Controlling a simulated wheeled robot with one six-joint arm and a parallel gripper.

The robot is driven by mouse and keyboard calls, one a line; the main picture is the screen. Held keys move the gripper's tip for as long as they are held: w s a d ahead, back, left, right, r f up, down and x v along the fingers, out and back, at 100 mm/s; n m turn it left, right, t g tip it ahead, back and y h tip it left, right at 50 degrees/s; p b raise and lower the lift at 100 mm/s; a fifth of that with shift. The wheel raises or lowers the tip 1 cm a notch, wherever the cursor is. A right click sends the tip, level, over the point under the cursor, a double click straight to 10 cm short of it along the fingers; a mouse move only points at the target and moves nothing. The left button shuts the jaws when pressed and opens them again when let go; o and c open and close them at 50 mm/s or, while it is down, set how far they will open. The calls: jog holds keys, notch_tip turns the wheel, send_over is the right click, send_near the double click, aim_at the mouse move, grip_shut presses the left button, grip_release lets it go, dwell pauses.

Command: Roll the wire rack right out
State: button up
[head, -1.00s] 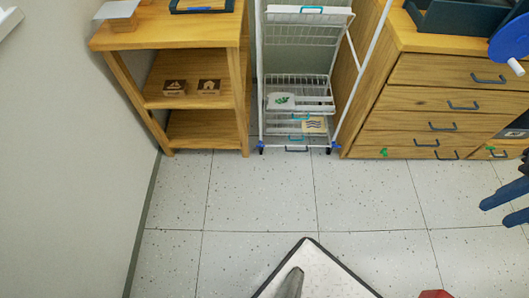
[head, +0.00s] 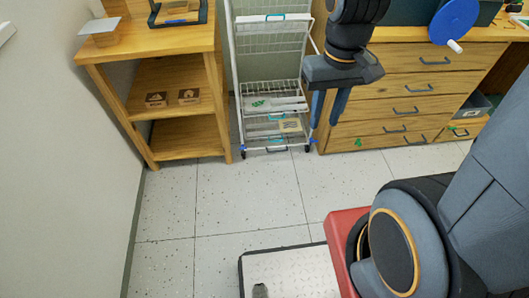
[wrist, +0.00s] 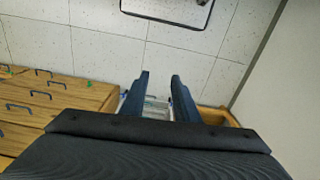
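The white wire rack (head: 272,50) stands upright in the gap between a wooden shelf unit and a wooden drawer cabinet. It has wire shelves, teal and dark handles along its front, and small blue-marked casters on the floor. A green-marked white item and a striped card lie on its lower shelves. My gripper (head: 328,112) is open and empty, fingers pointing down, in front of the cabinet and just right of the rack in the head view. In the wrist view my gripper (wrist: 160,80) shows its two fingers apart, with part of the rack (wrist: 157,105) visible between them.
The wooden shelf unit (head: 222,95) is close on the rack's left and holds two picture blocks. A plain wall bounds the left. The tiled floor (head: 225,205) before the rack is clear.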

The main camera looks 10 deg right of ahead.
jog(key=w+f+n+b, duration=0.4)
jog(key=w+f+b, duration=0.5)
jog(key=w+f, duration=0.45)
jog(key=w+f+n+t+b, duration=0.1)
jog(key=w+f+n+b, duration=0.3)
jog(key=w+f+b, duration=0.9)
jog(key=w+f+n+b, duration=0.4)
jog(key=w+f+b, duration=0.3)
jog(key=f, duration=1.1)
jog(key=w+f+n+b, duration=0.1)
jog(key=w+f+b, duration=0.3)
jog(key=f, duration=0.5)
jog(key=w+f+n+b, duration=0.2)
jog(key=w+f+b, duration=0.2)
jog(key=f, duration=0.5)
jog(key=w+f+n+t+b, duration=0.1)
jog(key=w+f+b, duration=0.3)
jog(key=f, duration=0.5)
jog(key=shift+w+a+f+n, duration=0.1)
jog(key=shift+a+f+n, duration=0.15)
jog(key=shift+n, duration=0.25)
jog(key=shift+r, duration=0.1)
jog(key=shift+c, duration=0.3)
grip_shut()
